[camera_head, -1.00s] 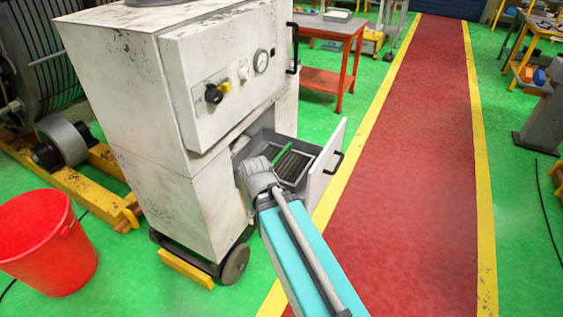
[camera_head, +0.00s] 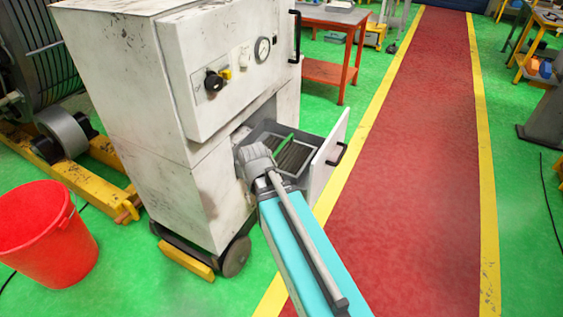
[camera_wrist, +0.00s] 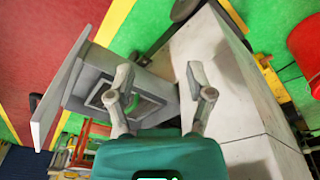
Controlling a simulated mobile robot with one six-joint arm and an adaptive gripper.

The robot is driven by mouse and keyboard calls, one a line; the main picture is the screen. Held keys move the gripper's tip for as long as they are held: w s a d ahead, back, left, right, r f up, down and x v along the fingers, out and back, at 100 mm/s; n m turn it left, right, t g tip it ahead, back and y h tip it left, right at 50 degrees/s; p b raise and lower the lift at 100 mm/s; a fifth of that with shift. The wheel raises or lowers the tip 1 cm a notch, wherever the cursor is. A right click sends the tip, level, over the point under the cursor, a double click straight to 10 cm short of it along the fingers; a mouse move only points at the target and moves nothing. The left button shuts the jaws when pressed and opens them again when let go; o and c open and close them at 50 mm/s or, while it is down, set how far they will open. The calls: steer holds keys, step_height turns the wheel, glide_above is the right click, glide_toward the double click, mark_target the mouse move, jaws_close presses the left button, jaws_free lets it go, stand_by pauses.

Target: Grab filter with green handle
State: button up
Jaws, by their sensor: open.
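The filter (camera_head: 297,157) lies in the open drawer (camera_head: 329,160) of the white cabinet, and its green handle (camera_head: 284,143) shows at the filter's left part. In the wrist view the green handle (camera_wrist: 148,103) shows beyond my left finger, partly hidden by it. The drawer (camera_wrist: 85,82) is on the left there. My gripper (camera_wrist: 160,78) is open and empty, with its fingers apart. The right finger is in front of the white cabinet side. In the head view my wrist is at the drawer's near left corner, and it hides my fingers and part of the drawer.
The white cabinet (camera_head: 190,180) stands on wheels left of the drawer. A red bucket (camera_head: 45,240) is on the floor at left. An orange table (camera_head: 335,45) stands behind. The red walkway (camera_head: 420,150) right of the drawer is clear.

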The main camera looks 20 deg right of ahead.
steer(key=w+d+f+m+t+h+b, duration=0.1)
steer(key=w+d+f+m+t+b, duration=0.2)
steer(key=w, duration=0.4)
steer(key=w+d+f+m+t+h+b, duration=0.1)
steer(key=w+d+f+m+b, duration=0.2)
steer(key=w+d+f+b, duration=0.25)
steer(key=m+t+h+b, duration=0.3)
steer(key=m+t+b, duration=0.2)
steer(key=m+b, duration=0.3)
glide_toward(281, 147)
steer(key=shift+s+a+r, duration=0.2)
steer(key=shift+s+r, duration=0.45)
steer(key=shift+s, duration=0.35)
steer(key=shift+b+x, duration=2.3)
steer(key=shift+x, duration=2)
steer(key=shift+w+a, duration=0.1)
steer(key=shift+a, duration=0.05)
steer(key=shift+b+x, duration=1.35)
steer(key=shift+x, duration=1.3)
steer(key=shift+r, duration=0.1)
